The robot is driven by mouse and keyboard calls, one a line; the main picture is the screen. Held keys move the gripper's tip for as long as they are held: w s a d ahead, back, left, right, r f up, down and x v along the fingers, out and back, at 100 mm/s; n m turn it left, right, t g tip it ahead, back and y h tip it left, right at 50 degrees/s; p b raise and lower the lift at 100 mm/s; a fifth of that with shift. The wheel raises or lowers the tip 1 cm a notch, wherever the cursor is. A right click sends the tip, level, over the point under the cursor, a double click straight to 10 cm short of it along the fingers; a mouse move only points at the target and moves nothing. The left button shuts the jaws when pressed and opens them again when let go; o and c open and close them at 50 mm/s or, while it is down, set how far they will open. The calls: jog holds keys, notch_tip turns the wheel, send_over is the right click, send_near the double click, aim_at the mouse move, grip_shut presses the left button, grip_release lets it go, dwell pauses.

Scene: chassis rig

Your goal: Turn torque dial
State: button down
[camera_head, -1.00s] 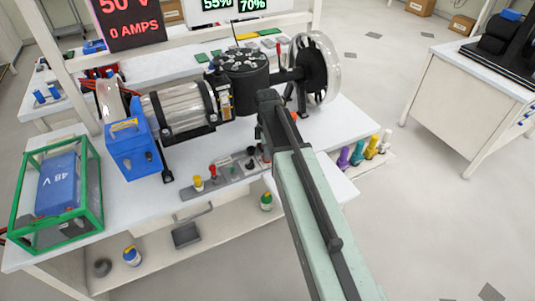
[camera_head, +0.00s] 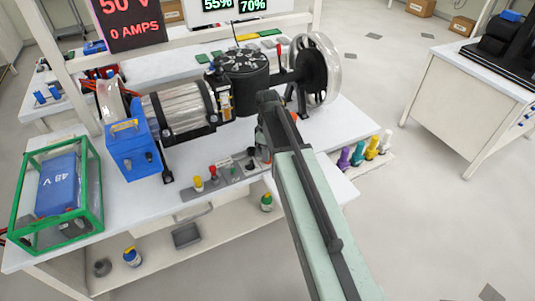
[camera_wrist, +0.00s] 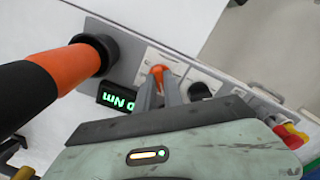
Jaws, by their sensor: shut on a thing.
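In the wrist view a small orange dial (camera_wrist: 158,71) stands on a grey control panel (camera_wrist: 125,37), and my gripper (camera_wrist: 161,82) is shut on it. The grey fingers hide most of it, so its pointer and markings cannot be read. A small black display with green digits ending in "Nm" (camera_wrist: 117,96) sits beside the fingers, its number partly hidden. In the head view the control panel (camera_head: 205,188) lies along the front of the white bench, and my arm hides the dial.
A thick black and orange cylinder (camera_wrist: 70,65) stands close left of the fingers. A black knob (camera_wrist: 199,91) is just right of them. A red and yellow button (camera_wrist: 291,133) is farther right. The motor rig (camera_head: 180,108) stands behind the panel, with a clear-rimmed wheel (camera_head: 327,70).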

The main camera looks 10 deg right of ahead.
jog(key=shift+m, duration=1.6)
jog(key=c, duration=1.5)
grip_release()
jog(key=shift+o, duration=0.2)
notch_tip(320, 180, up, 8)
jog(key=p, duration=0.8)
jog(key=shift+f, duration=0.1)
